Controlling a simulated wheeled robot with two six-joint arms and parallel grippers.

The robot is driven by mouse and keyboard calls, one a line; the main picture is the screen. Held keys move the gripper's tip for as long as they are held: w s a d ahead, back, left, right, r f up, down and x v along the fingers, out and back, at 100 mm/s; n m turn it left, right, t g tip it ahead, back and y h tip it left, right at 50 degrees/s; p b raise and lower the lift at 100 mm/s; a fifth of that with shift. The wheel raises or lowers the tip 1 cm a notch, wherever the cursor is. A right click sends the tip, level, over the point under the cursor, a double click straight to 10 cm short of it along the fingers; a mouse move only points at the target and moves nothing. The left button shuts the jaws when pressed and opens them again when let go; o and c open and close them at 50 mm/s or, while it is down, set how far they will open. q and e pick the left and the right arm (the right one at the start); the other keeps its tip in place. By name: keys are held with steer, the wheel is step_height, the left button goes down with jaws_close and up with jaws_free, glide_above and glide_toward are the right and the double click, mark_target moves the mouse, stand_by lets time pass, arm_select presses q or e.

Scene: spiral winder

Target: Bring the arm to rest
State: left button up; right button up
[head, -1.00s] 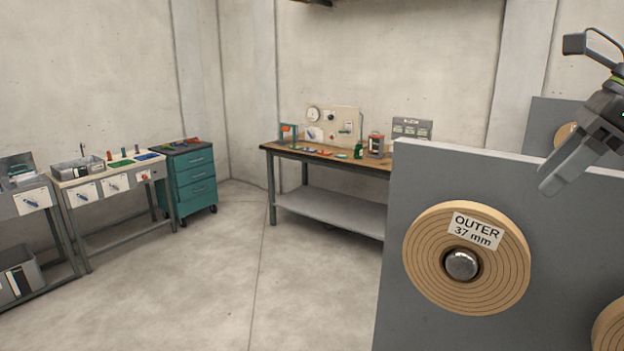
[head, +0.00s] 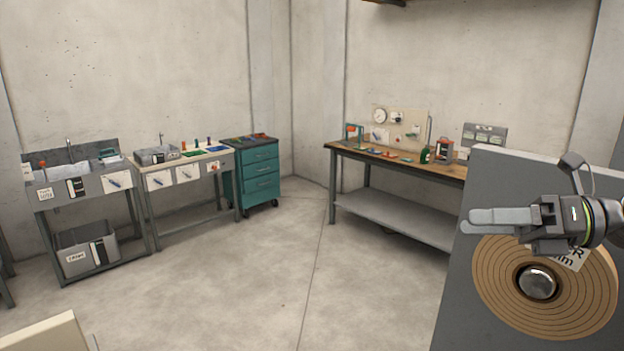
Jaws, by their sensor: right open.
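My right gripper (head: 494,222) comes in from the right edge in the head view. Its fingers point left, across the upper part of the front grey panel, and it is open with nothing between the fingers. It hides part of the label on the tan spiral disc (head: 500,280). The disc has a round metal knob (head: 537,282) at its centre and sits on the grey panel (head: 500,175). I cannot tell how far the gripper is from the panel. My left gripper is not in view.
A wooden-topped workbench (head: 345,148) with gauges and small items stands at the back wall. A teal drawer cabinet (head: 260,170) and two tables with trays stand to its left. A pale edge (head: 45,335) shows at the bottom left. The floor (head: 240,270) between is clear.

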steer(key=w+d+f+m+t+h, duration=0.25)
steer(key=f+m+t, duration=0.35)
steer(key=m, duration=0.5)
steer(key=w+d+f+m+t+h, duration=0.15)
steer(key=f+m+t+h, duration=0.25)
steer(key=m+t, duration=0.55)
steer(key=s+d+f+m+g+h, duration=0.2)
steer(key=d+f+m+h, duration=0.1)
steer(key=f+m+h, duration=0.4)
steer(key=s+d+f+m+g+h, duration=0.25)
steer(key=f+m+h, duration=0.25)
steer(key=f+m, duration=0.35)
steer(key=s+a+f+m+g+y, duration=0.1)
steer(key=s+a+f+m+g, duration=0.25)
steer(key=s+f+g, duration=0.55)
steer(key=s+a+f+m+g+y, duration=0.1)
steer(key=s+a+f+m+g, duration=0.3)
steer(key=s+f, duration=0.95)
step_height(320, 180, down, 24)
steer(key=s+d+g, duration=0.2)
steer(key=s+a+f+g+b, duration=0.1)
steer(key=s+f, duration=1.3)
steer(key=f, duration=0.1)
steer(key=shift+s+n, duration=0.35)
steer(key=shift+a, duration=0.1)
